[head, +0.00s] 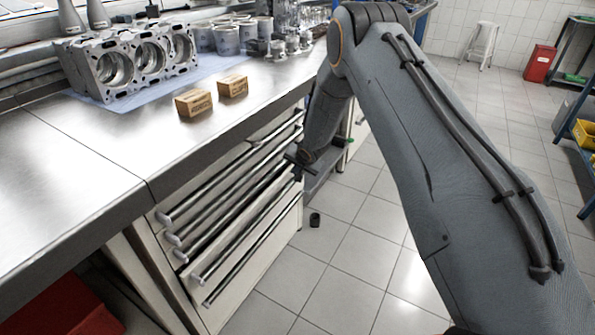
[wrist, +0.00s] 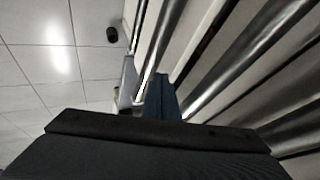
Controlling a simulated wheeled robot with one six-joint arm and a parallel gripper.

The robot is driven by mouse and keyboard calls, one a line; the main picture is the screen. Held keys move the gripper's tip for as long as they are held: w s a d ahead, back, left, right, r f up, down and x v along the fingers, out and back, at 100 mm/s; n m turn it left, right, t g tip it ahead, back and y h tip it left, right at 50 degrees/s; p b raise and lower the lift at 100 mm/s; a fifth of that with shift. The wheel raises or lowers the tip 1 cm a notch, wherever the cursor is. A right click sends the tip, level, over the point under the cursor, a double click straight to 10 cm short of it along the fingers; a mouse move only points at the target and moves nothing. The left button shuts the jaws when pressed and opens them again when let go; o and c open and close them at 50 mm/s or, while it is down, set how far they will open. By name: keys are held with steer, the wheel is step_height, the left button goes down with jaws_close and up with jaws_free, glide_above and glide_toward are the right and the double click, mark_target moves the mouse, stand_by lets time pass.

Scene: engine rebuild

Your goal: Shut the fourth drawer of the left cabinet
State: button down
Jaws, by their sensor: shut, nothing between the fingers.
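The left cabinet (head: 240,262) is a pale metal drawer unit under the steel worktop, with long bar handles stacked one above another. The fourth drawer's handle (head: 245,233), counted from the top, runs from lower left up toward my gripper. Its front seems to stand out slightly, but how far open it is cannot be told. My gripper (head: 297,170) is shut and empty at the right end of the handles. In the wrist view, the fingers (wrist: 145,90) are beside a drawer handle (wrist: 185,45); whether they touch it is unclear.
The worktop (head: 120,140) overhangs the drawers and holds an engine block (head: 130,65) and two small boxes (head: 194,102). A small dark cylinder (head: 315,219) lies on the tiled floor, also in the wrist view (wrist: 112,34). The floor (head: 350,260) right of the cabinet is mostly clear.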

steer(key=shift+s+d+f, duration=0.1)
steer(key=shift+s+d, duration=0.15)
steer(key=shift+d, duration=0.1)
steer(key=s+d+f+p+v, duration=0.1)
steer(key=d+p+v, duration=0.1)
steer(key=v, duration=0.9)
steer(key=s+a+b, duration=0.1)
steer(key=s+a, duration=0.2)
steer(key=s, duration=0.5)
steer(key=s+a+b, duration=0.2)
steer(key=s+a, duration=0.1)
steer(key=s, duration=0.5)
steer(key=a+x, duration=0.2)
steer(key=x, duration=1)
steer(key=shift+w+a+p, duration=0.15)
steer(key=shift+a+p, duration=0.15)
steer(key=shift+a, duration=0.15)
steer(key=shift+r, duration=0.1)
